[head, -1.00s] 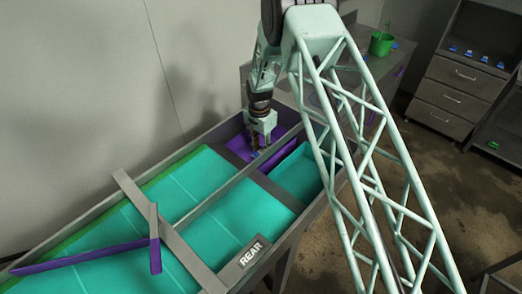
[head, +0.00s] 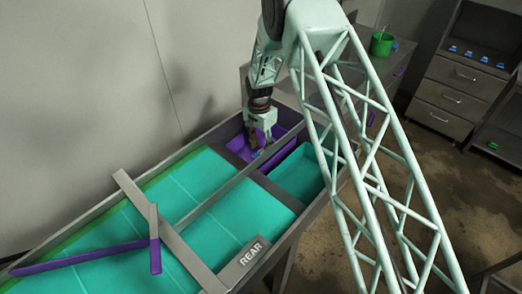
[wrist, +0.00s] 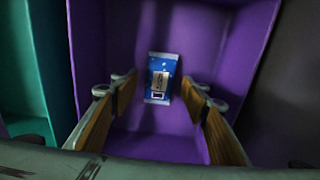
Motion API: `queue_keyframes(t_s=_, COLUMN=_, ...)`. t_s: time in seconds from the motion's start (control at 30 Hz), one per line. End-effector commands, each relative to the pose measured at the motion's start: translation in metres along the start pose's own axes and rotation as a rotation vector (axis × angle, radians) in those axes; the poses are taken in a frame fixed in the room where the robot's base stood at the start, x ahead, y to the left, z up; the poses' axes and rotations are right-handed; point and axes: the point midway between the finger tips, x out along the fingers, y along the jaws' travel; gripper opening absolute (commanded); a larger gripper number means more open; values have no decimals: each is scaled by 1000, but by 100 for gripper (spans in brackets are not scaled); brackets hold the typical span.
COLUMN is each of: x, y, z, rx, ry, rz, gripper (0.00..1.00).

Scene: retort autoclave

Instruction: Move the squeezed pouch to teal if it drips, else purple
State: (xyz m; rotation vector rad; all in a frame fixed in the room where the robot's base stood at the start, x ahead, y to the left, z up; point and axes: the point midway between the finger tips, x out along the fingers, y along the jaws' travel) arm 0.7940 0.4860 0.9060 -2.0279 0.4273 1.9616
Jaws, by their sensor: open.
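A blue pouch (wrist: 161,78) with a pale label lies in the purple bin (wrist: 210,40), in the wrist view. My gripper (wrist: 153,95) is open, its two wood-coloured fingers spread to either side of the pouch in the picture, with nothing between them. No drip is visible.
Teal lanes (head: 235,225) lead to the bins, split by a grey divider (head: 215,195). A purple diverter bar (head: 85,256) lies across the left lanes. A grey crosspiece (head: 175,240) spans them. A green bucket (head: 381,44) stands on the back counter.

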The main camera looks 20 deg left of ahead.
Motion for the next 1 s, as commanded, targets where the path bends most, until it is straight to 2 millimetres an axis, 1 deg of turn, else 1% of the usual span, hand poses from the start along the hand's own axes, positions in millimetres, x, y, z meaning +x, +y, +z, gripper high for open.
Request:
queue_keyframes(t_s=0.7, x=-82, y=0, z=0, rx=-1, ry=0, rz=-1, gripper=42)
queue_keyframes(t_s=0.83, x=-93, y=0, z=0, rx=-1, ry=0, rz=-1, gripper=42)
queue_keyframes(t_s=1.0, x=-101, y=0, z=0, rx=-1, ry=-1, rz=0, gripper=42)
